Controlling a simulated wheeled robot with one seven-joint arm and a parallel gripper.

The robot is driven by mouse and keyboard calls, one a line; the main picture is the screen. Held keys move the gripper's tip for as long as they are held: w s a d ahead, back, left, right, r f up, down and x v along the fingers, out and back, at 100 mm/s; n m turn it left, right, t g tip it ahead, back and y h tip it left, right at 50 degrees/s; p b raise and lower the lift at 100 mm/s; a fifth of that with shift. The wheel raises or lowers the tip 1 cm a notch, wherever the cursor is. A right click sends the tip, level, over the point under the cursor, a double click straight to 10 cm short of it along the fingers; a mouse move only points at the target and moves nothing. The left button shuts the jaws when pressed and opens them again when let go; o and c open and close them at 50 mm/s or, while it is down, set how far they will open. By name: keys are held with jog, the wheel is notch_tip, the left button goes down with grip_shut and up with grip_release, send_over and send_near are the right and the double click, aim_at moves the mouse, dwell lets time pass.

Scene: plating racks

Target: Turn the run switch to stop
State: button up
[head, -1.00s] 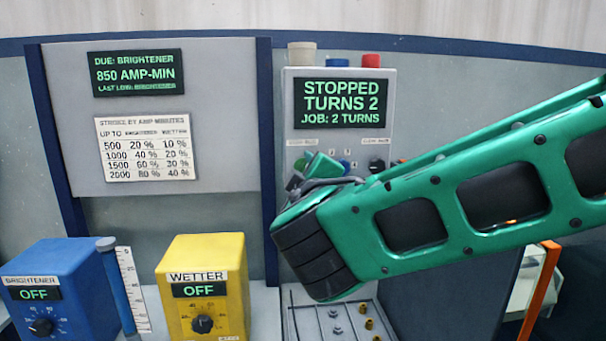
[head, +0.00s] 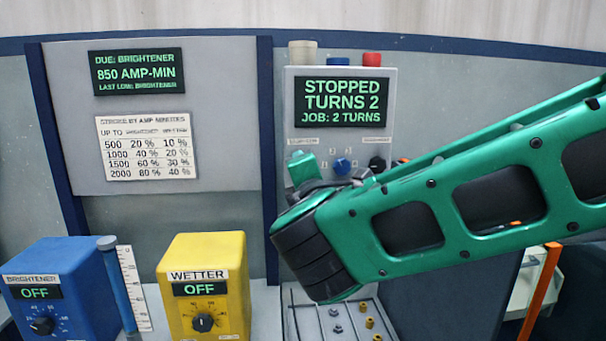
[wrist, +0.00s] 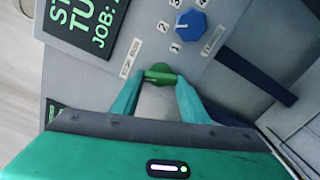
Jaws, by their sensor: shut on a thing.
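The run switch, a green knob (wrist: 161,72), sits on the grey control box (head: 384,135) below its display. In the wrist view my gripper (wrist: 158,78) has its two teal fingers closed on the knob's handle, one on each side. In the head view my gripper (head: 303,163) is at the lower left of the box face and its wrist hides the knob. The display (head: 341,102) reads STOPPED, TURNS 2, JOB: 2 TURNS. The small label beside the green knob is too blurred to read.
A blue numbered knob (wrist: 191,24) is close to the green one. A black knob (head: 377,164) is to its right. Red, blue and cream caps top the box. A blue brightener unit (head: 62,265) and yellow wetter unit (head: 222,250), both OFF, stand lower left.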

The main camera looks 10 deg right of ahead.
jog(key=shift+f+n, duration=0.2)
jog(key=shift+n, duration=0.55)
jog(key=shift+f+n, duration=0.15)
jog(key=shift+n, duration=0.6)
jog(key=o, duration=1.1)
jog(key=shift+c, duration=0.2)
jog(key=shift+r, duration=0.1)
jog(key=s, duration=1)
jog(key=shift+s, duration=0.35)
